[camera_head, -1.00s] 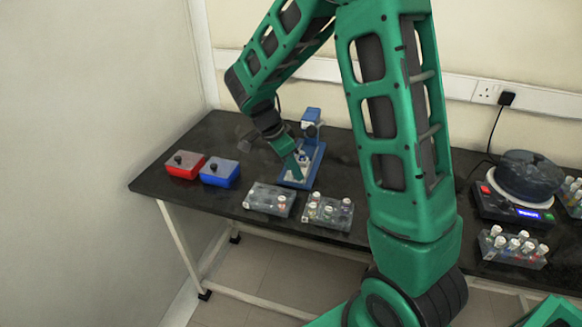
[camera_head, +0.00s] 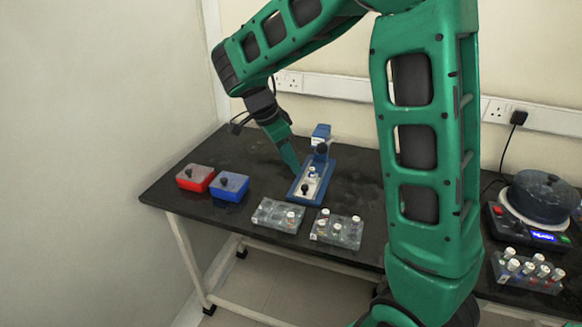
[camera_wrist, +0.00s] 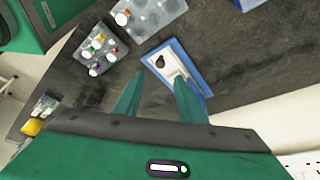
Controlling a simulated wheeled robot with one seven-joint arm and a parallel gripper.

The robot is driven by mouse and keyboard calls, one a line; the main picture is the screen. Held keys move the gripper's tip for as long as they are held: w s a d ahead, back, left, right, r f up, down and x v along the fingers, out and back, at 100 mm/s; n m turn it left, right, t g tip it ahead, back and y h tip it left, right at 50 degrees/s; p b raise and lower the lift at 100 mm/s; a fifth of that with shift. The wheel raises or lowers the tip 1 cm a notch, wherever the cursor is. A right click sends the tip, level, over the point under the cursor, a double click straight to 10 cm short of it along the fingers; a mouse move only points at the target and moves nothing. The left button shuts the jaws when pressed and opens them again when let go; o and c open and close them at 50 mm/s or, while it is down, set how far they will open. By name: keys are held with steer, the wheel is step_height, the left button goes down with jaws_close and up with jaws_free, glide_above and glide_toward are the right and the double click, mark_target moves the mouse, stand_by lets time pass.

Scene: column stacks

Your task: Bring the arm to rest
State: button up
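My gripper (camera_head: 291,165) is at the end of my green arm, above the bench and beside the blue stand (camera_head: 325,163) in the head view. In the wrist view my gripper (camera_wrist: 159,80) shows two green fingers spread apart with nothing between them. The blue stand with its white plate and black knob (camera_wrist: 180,64) lies beyond the fingertips, partly covered by the right finger. The fingers appear to be above the stand and bench, but their exact height cannot be told.
The dark bench (camera_head: 165,190) holds a red box (camera_head: 195,178), a blue box (camera_head: 229,186) and tube racks (camera_head: 278,215) (camera_head: 338,230) (camera_head: 527,271). A centrifuge-like device (camera_head: 540,207) stands at the right. The wall is behind. Bare bench lies behind the boxes.

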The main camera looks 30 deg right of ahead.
stand_by(0.5)
steer(key=s+r+n+t+y, duration=0.3)
steer(key=s+n+t+y, duration=0.1)
steer(key=s+n, duration=1.25)
steer(key=s+d+f+m+g, duration=0.2)
steer(key=s+d+m+g, duration=0.2)
steer(key=s+d, duration=0.6)
steer(key=s+m, duration=0.1)
steer(key=s, duration=0.3)
steer(key=shift+s+d+y, duration=0.2)
steer(key=shift+d+y, duration=0.1)
steer(key=shift+d, duration=0.1)
steer(key=shift+w, duration=0.15)
